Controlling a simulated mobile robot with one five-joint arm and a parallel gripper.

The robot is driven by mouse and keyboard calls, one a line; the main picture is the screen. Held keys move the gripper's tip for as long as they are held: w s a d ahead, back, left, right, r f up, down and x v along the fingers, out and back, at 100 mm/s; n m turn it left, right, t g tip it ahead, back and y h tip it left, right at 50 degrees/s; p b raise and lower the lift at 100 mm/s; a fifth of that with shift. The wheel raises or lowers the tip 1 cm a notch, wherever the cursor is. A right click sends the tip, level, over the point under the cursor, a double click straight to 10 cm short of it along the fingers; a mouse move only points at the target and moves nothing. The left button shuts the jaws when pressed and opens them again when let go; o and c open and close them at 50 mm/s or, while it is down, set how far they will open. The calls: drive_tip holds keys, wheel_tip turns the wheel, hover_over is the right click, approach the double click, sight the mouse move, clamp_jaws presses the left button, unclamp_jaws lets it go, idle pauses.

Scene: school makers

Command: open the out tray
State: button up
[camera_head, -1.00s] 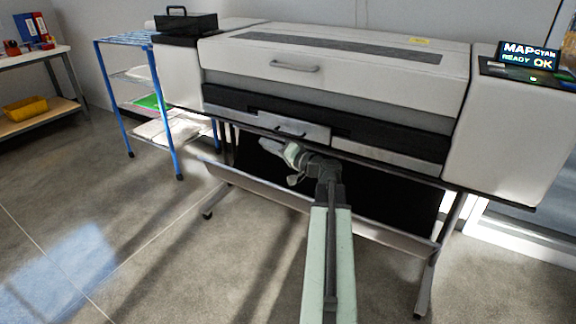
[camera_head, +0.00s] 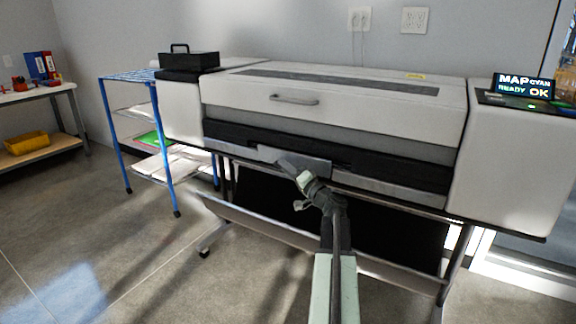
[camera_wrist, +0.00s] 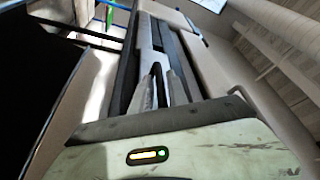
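The out tray (camera_head: 318,171) is a light grey panel low on the front left of the large white printer (camera_head: 395,110). It looks shut, lying flush with the black band around it. My gripper (camera_head: 287,164) is in front of the tray and hides its handle. In the wrist view my gripper (camera_wrist: 163,82) has its two fingers apart, pointing at the printer front. Whether the handle lies between the fingers, or whether they touch it, I cannot tell.
A larger handle (camera_head: 294,99) sits on the upper lid above. A sloping catch bar (camera_head: 270,232) and dark cloth hang below. A blue wire rack (camera_head: 163,150) stands at the left. The floor in front is clear.

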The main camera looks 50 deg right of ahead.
clamp_jaws()
idle(1.4)
